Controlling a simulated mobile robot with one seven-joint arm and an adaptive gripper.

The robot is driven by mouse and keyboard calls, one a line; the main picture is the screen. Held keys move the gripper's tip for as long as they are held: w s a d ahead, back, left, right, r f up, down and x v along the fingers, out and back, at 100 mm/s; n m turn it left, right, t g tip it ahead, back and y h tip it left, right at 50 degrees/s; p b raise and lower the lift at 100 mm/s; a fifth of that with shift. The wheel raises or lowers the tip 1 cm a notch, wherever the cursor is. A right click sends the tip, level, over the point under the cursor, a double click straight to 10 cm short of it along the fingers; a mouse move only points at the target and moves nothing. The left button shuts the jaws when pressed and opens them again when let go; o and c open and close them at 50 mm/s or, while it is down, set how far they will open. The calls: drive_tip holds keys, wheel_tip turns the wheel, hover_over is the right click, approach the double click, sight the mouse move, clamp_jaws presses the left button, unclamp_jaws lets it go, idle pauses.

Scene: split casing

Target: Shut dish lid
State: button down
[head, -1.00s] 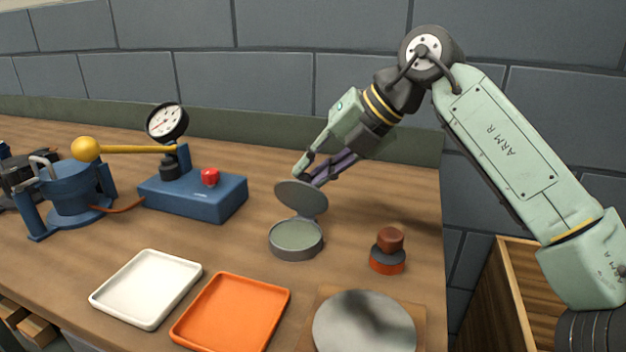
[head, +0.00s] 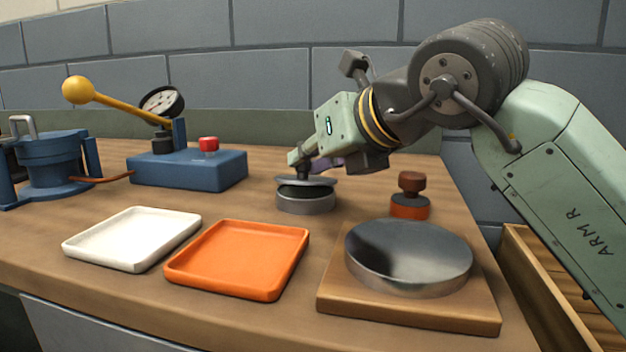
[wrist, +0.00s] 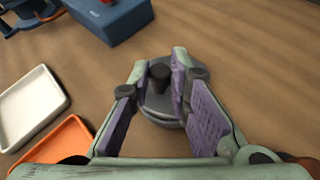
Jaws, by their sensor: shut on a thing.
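The dish (head: 306,203) is a round, shallow grey metal dish on the bench, right of the blue gauge box. Its grey disc lid (head: 291,180) is almost level just above it, with a dark gap between lid and rim at the front. My gripper (head: 305,168) is over the lid, shut on its dark knob. In the wrist view the knob (wrist: 160,75) stands between the purple-padded fingers of my gripper (wrist: 160,66). The lid (wrist: 158,103) hides most of the dish there.
A white tray (head: 133,238) and an orange tray (head: 238,257) lie in front. A metal disc (head: 410,258) on a wooden board and a red-brown knobbed stamp (head: 410,197) stand to the right. The blue gauge box (head: 188,170) is at the left.

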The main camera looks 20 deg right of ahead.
drive_tip(key=shift+s+a+f+n+t+b, duration=0.2)
drive_tip(key=shift+f+t+b, duration=0.3)
drive_tip(key=shift+b, duration=0.5)
drive_tip(key=shift+s+a+f+n+t+b, duration=0.1)
drive_tip(key=shift+s+f+n+t+b, duration=0.25)
drive_tip(key=shift+b, duration=0.6)
drive_tip(key=shift+w+t, duration=0.15)
drive_tip(key=shift+t, duration=0.1)
drive_tip(key=c, duration=1.5)
unclamp_jaws()
drive_tip(key=shift+f, duration=0.1)
drive_tip(key=v, duration=1.1)
drive_tip(key=shift+s+r, duration=0.25)
drive_tip(key=shift+s, duration=0.25)
